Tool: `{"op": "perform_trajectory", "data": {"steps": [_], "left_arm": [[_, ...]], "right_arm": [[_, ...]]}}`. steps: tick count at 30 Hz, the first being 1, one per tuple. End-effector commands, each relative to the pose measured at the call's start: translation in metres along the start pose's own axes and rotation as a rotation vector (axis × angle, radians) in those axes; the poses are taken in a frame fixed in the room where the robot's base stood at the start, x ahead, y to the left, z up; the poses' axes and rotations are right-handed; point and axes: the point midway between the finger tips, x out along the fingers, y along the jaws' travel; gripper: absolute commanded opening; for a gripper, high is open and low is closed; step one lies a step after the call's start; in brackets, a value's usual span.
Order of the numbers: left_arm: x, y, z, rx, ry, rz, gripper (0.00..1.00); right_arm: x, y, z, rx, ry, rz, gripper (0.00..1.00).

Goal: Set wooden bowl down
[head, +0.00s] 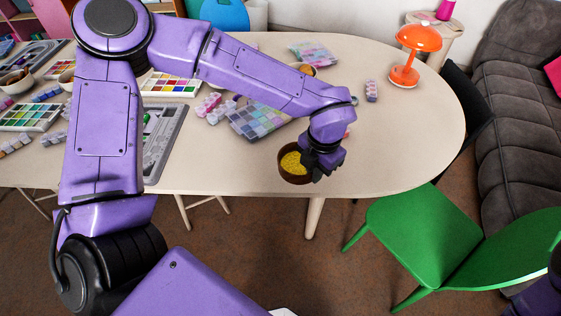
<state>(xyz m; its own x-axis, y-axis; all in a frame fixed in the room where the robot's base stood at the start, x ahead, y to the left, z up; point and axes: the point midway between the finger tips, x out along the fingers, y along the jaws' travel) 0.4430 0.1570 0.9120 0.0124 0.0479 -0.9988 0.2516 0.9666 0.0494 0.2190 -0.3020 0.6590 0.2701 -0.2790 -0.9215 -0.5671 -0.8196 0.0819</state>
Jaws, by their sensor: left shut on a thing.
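The wooden bowl (287,178) is small, round and dark brown, with yellow beads (293,162) in it. It is at the front edge of the pale table (395,150), right of the middle of the head view. It looks upright. My left gripper (313,168) is shut on the bowl's right side, and the black fingers hide part of that rim. I cannot tell whether the bowl touches the table or hangs just above it. My right gripper is not in view.
A bead case (258,120) lies behind the bowl, and a grey bead board (165,140) is to the left. Several paint sets and small boxes crowd the left side. An orange lamp (405,75) stands at the back right. The table's right part is clear. A green chair (420,235) stands in front.

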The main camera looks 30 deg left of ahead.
Motion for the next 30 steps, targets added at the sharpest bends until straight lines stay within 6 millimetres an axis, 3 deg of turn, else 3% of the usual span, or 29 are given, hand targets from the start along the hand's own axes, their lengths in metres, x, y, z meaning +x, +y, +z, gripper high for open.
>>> {"op": "perform_trajectory", "data": {"steps": [7,12,19,24,30], "left_arm": [[0.031,0.070,0.019,-0.005,0.004,-0.001,0.00],[0.071,0.098,0.027,0.000,0.004,0.000,0.00],[0.099,0.117,0.033,0.001,0.003,0.001,0.00],[0.127,0.115,0.033,0.004,0.002,0.001,0.00],[0.130,0.115,0.034,0.004,0.000,0.000,0.00]], "right_arm": [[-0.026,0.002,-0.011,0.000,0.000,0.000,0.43],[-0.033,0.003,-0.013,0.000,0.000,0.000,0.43],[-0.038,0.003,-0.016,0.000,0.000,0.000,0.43],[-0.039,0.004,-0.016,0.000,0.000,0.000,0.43],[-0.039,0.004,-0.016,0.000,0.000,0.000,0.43]]}}
